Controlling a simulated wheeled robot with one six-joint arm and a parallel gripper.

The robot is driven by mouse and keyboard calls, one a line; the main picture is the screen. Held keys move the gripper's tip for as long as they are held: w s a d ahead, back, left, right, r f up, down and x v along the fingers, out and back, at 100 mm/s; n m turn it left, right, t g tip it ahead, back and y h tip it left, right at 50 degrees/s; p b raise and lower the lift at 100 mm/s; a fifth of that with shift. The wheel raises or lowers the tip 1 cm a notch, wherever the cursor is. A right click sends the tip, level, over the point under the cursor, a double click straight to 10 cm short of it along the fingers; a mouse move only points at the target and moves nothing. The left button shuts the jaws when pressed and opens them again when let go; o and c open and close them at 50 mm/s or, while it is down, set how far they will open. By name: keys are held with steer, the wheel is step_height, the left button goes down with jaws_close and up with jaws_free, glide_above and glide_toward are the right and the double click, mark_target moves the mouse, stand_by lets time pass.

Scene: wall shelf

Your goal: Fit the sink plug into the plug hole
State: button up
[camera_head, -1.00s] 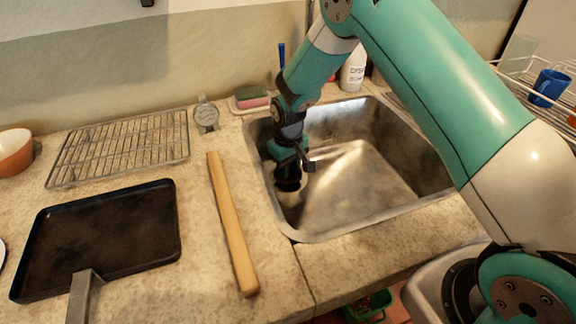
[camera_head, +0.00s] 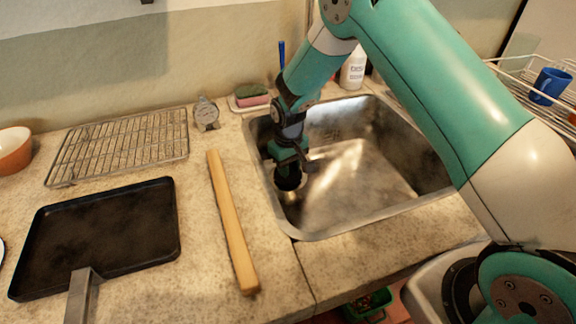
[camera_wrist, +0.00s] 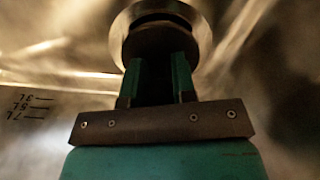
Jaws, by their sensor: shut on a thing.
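My gripper (camera_wrist: 160,65) is shut on the dark round sink plug (camera_wrist: 160,42), with one green finger on each side of it. The plug is over the shiny round plug hole (camera_wrist: 203,36) in the sink floor. A dark crescent shows between the plug and the far side of the hole's rim. I cannot tell whether the plug is seated or just above. In the head view my gripper (camera_head: 290,168) points down in the left part of the steel sink (camera_head: 370,185), and the plug (camera_head: 288,184) is a small dark shape below it.
The sink's left wall stands close to my gripper; the basin to the right is empty. A bottle (camera_head: 353,70) stands behind.

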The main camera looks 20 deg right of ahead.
steer(key=shift+f+b, duration=0.5)
steer(key=shift+f, duration=0.4)
steer(key=o, duration=1)
steer(key=shift+r, duration=0.1)
step_height(320, 180, up, 17)
steer(key=shift+r, duration=0.2)
steer(key=shift+r, duration=0.1)
steer(key=s+a+r+n+y+p, duration=0.1)
steer(key=s+r, duration=0.4)
steer(key=s, duration=0.5)
steer(key=s+a+r+n+y+p, duration=0.1)
steer(key=s+a+r+p, duration=0.1)
steer(key=s+r, duration=0.4)
steer(key=s+a+r+n+y+p, duration=0.1)
steer(key=s+r, duration=0.5)
steer(key=s, duration=0.9)
steer(key=shift+a+y+p, duration=0.35)
steer(key=shift+y+p, duration=0.25)
steer(key=shift+p, duration=0.35)
